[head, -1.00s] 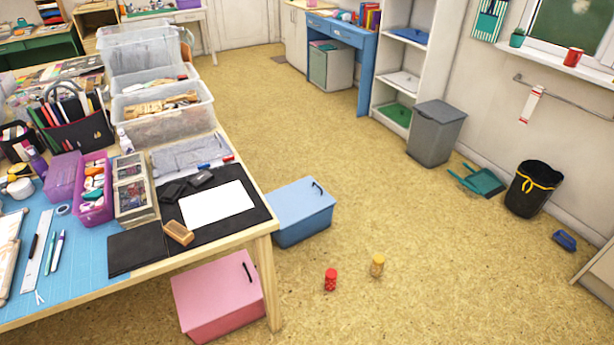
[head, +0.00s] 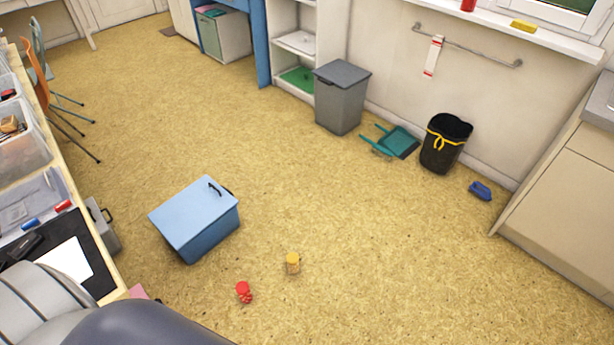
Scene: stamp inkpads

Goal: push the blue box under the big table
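The blue box (head: 205,220) stands on the floor just right of the big table (head: 110,262). It has a lid with a dark handle at its far right corner. A strip of bare floor shows between the box and the table. A grey arm part of mine covers the bottom left corner. Neither of my grippers is in view.
A red jar (head: 244,292) and a yellow jar (head: 293,263) stand on the floor in front of the box. A grey case (head: 104,228) stands by the table's edge. A sliver of the pink box (head: 138,291) shows.

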